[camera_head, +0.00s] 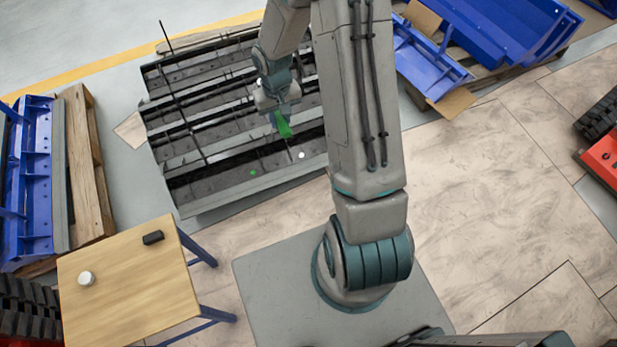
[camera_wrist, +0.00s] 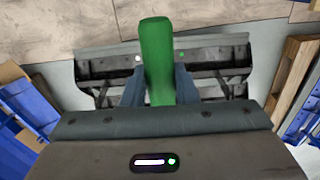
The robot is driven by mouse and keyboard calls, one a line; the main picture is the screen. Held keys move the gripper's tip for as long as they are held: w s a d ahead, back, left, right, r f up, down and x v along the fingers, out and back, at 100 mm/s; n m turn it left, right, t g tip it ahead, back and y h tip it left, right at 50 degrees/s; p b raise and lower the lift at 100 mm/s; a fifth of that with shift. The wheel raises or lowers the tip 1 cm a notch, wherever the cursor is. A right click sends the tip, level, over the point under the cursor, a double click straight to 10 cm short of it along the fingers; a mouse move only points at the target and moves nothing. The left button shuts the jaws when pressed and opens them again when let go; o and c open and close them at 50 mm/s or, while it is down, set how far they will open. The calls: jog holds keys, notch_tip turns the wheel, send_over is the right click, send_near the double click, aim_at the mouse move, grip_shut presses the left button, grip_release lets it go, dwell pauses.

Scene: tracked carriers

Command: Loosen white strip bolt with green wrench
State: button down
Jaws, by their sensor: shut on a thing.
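My gripper (camera_head: 277,106) is shut on the green wrench (camera_head: 283,125) above the dark ridged carrier. In the wrist view the wrench (camera_wrist: 158,50) stands out between my two fingers (camera_wrist: 160,85), hiding part of the carrier behind it. The white bolt (camera_head: 301,155) is a small pale dot on the carrier's near strip (camera_head: 235,187), below and right of the wrench in the head view. In the wrist view the white bolt (camera_wrist: 138,58) is just left of the wrench. The wrench appears apart from it, though the exact gap is hard to judge.
A green dot (camera_head: 253,172) sits on the same strip, left of the white bolt. A wooden table (camera_head: 130,300) holds a black object (camera_head: 153,238) and a small white round item (camera_head: 86,279). Blue parts on pallets (camera_head: 35,185) flank the carrier.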

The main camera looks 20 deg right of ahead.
jog(key=w+d+f+n+t+b, duration=0.1)
jog(key=w+d+f+b, duration=0.2)
jog(key=f+b, duration=1.2)
jog(key=w+d+f+n+t+b, duration=0.1)
jog(key=w+d+f+b, duration=0.2)
jog(key=d+f+b, duration=0.7)
jog(key=w+d+f+n+t+b, duration=0.1)
jog(key=d+f+b, duration=0.5)
jog(key=f+b, duration=1.5)
notch_tip(320, 180, down, 15)
jog(key=shift+w+d+r+t, duration=0.1)
jog(key=shift+w+d+t, duration=0.3)
jog(key=shift+w, duration=0.5)
jog(key=shift+s+a, duration=0.1)
jog(key=b+x, duration=0.4)
jog(key=x, duration=0.1)
jog(key=w+a+r+m, duration=0.2)
jog(key=w+a+m, duration=0.1)
jog(key=a+m, duration=0.8)
jog(key=shift+a+m, duration=0.3)
jog(key=shift+a, duration=1.4)
jog(key=shift+w+f+b, duration=0.3)
jog(key=shift+f+b, duration=0.1)
jog(key=shift+f, duration=0.3)
